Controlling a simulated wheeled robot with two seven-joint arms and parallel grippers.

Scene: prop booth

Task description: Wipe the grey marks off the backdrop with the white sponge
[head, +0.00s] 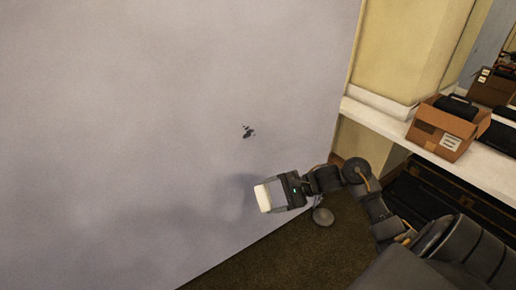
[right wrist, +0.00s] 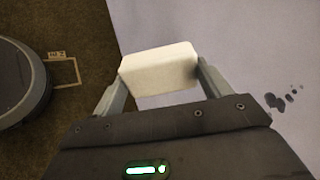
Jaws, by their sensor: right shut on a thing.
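The pale grey backdrop (head: 150,100) fills the left and middle of the head view. A small cluster of dark grey marks (head: 248,131) is on it near the centre; the marks also show at the right of the right wrist view (right wrist: 284,98). My right gripper (head: 268,194) is shut on the white sponge (head: 262,198), which sits between both fingers in the right wrist view (right wrist: 158,68). The sponge is below and slightly right of the marks in the head view, apart from them. I cannot tell whether it touches the backdrop. My left gripper is out of view.
A white shelf (head: 385,118) at the right carries an open cardboard box (head: 447,128) with dark items. Dark cases (head: 430,200) lie under it. A round grey object (head: 323,216) is by the brown floor (head: 270,262). The backdrop around the marks is clear.

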